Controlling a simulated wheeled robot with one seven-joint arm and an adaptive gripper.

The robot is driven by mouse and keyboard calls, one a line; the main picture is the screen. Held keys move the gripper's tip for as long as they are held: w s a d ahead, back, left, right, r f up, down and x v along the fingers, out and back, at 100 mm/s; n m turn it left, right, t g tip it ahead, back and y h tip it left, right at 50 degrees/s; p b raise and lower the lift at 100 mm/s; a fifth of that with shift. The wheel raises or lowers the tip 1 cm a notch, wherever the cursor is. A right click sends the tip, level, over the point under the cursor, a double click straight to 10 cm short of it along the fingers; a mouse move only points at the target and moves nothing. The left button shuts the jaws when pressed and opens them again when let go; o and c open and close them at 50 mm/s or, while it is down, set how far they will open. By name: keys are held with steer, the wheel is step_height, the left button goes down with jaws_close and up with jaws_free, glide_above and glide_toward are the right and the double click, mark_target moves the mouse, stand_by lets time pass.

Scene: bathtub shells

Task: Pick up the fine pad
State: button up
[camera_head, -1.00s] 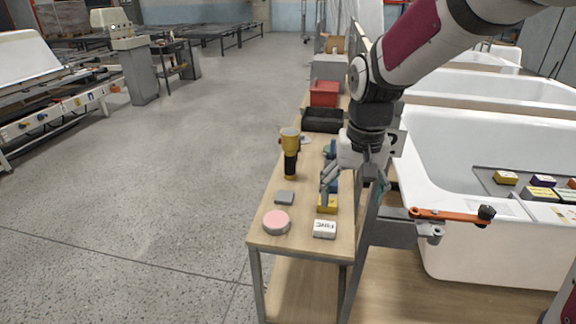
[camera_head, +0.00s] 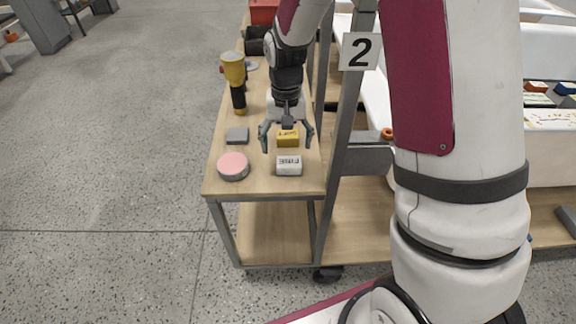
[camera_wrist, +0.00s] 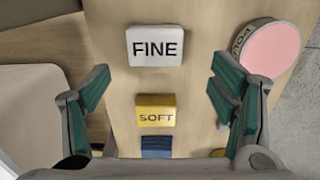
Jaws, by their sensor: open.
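The fine pad (camera_head: 289,166) is a white block marked FINE, lying near the front end of the wooden cart top. It also shows in the wrist view (camera_wrist: 155,46), beyond the fingertips and between their lines. My gripper (camera_head: 287,138) is open and empty above the cart, with its fingers spread around the yellow soft pad's position. In the wrist view my gripper (camera_wrist: 160,85) has its green-lined fingers wide apart. The yellow pad marked SOFT (camera_wrist: 155,112) lies between them, and it shows in the head view (camera_head: 288,140) just behind the fine pad.
A pink round tin (camera_head: 233,165) sits left of the fine pad. A grey block (camera_head: 237,136) and a yellow-black tool (camera_head: 236,80) stand further back. A blue block (camera_wrist: 157,146) lies behind the soft pad. A post with sign 2 (camera_head: 360,52) rises right of the cart.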

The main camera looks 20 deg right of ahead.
mark_target(289, 161)
steer(key=shift+s+d+f+b, duration=0.15)
steer(key=shift+f+b, duration=0.1)
steer(key=shift+f, duration=0.9)
steer(key=shift+s+a+f+b, duration=0.15)
steer(key=shift+f+b, duration=0.1)
steer(key=shift+f, duration=0.85)
steer(key=shift+s+d+f+b, duration=0.15)
steer(key=shift+f+b, duration=0.1)
steer(key=shift+f, duration=0.9)
steer(key=c, duration=1.2)
